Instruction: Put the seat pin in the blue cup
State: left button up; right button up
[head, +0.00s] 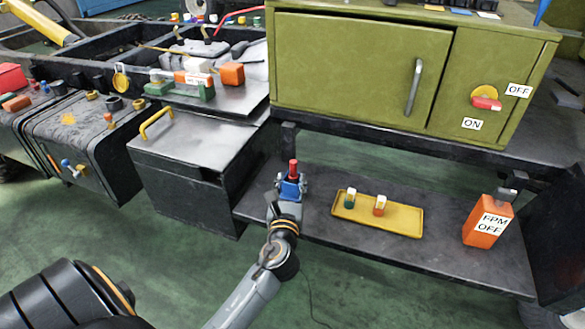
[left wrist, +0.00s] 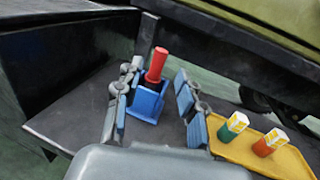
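A red pin (head: 293,168), which I take to be the seat pin, stands in a square blue cup (left wrist: 147,104) on the dark lower shelf. The pin also shows in the left wrist view (left wrist: 156,65), rising from the cup with a slight tilt there; its lower end is hidden. My left gripper (head: 290,186) is at the cup. In the left wrist view its two blue-padded fingers (left wrist: 157,98) are spread, one on each side of the cup, with gaps visible. I cannot tell whether any finger touches it. My right gripper is not in view.
A yellow tray (head: 400,221) with a green-based piece (head: 350,198) and an orange-red piece (head: 380,206) lies right of the cup. An orange FPM OFF block (head: 487,222) stands farther right. A green cabinet (head: 360,70) overhangs behind; a dark box (head: 185,165) stands left.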

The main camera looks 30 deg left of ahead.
pick_arm(q)
jog(key=s+d+f+n+g+h, duration=0.25)
jog(key=s+f+n+g, duration=0.35)
jog(key=s+f+n, duration=0.8)
jog(key=s+d+f+n+g+h, duration=0.3)
jog(key=s+d+n+g+h, duration=0.3)
jog(key=s+d+n, duration=0.5)
jog(key=s+n, duration=0.2)
jog(key=n, duration=0.1)
jog(key=shift+d+f, duration=0.15)
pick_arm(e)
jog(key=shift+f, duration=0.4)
